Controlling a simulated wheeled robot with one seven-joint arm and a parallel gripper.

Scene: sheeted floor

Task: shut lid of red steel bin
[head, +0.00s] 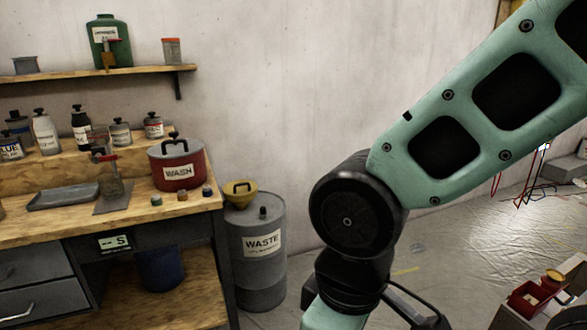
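A red steel bin marked WASH (177,172) stands upright on the right end of the wooden workbench in the head view. A dark handle and knob (174,140) show at its top. At this size I cannot tell whether its lid is fully shut or slightly raised. My teal arm fills the right side of the view, with its dark round joint right of the bin and nearer to me. My gripper is out of view, and nothing is seen touching the bin.
The workbench (130,222) holds a grey tray (62,196), a clamp-like tool and several bottles. A grey WASTE drum (257,270) with a yellow funnel (240,192) stands right of the bench. A red box (530,297) with small items is at lower right. Sheeted floor (480,240) lies open behind my arm.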

